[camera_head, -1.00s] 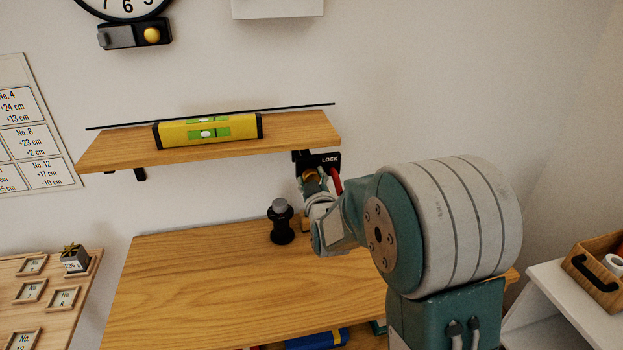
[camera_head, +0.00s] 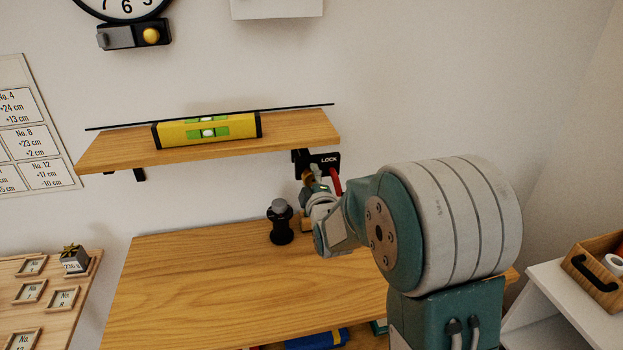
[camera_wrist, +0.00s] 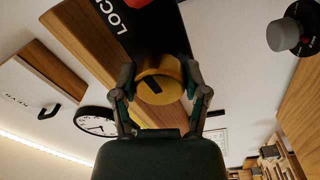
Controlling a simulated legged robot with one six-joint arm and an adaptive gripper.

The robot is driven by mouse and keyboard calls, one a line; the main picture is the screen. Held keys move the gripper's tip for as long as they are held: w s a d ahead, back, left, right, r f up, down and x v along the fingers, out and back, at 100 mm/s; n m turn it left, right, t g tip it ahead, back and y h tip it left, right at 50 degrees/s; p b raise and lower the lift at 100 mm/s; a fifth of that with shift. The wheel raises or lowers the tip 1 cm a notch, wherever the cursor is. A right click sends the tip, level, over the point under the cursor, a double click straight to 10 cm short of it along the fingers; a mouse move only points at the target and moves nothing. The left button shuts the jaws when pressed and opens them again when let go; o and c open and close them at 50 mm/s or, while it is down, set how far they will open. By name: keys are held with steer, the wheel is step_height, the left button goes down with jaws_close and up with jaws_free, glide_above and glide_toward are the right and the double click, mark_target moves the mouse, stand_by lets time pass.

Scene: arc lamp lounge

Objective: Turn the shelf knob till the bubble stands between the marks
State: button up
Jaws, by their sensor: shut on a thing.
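A yellow spirit level (camera_head: 175,134) lies on the wooden shelf (camera_head: 110,154) in the head view. Its green vial (camera_head: 222,131) holds a pale bubble (camera_head: 207,133) near the middle; the marks are too small to place it exactly. The brass-yellow shelf knob (camera_wrist: 152,86), with a dark pointer line, sits under the shelf's right end beside the black LOCK plate (camera_head: 327,160). My gripper (camera_wrist: 160,82) is shut on the knob, one finger on each side. In the head view my gripper (camera_head: 309,186) partly hides the knob.
A red lever (camera_head: 337,185) stands close right of my gripper. A black post with a grey top (camera_head: 280,222) stands on the wooden table (camera_head: 200,275) below, left of my gripper. A clock (camera_head: 121,8) hangs above the shelf.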

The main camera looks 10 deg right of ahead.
steer(key=shift+a+n, duration=0.15)
steer(key=shift+n, duration=0.25)
steer(key=o, duration=1.1)
steer(key=shift+a, duration=0.15)
steer(key=shift+o, duration=0.2)
steer(key=shift+s+d, duration=0.2)
steer(key=shift+s, duration=0.2)
steer(key=s, duration=1.1)
steer(key=shift+a+f, duration=0.15)
steer(key=shift+f, duration=0.2)
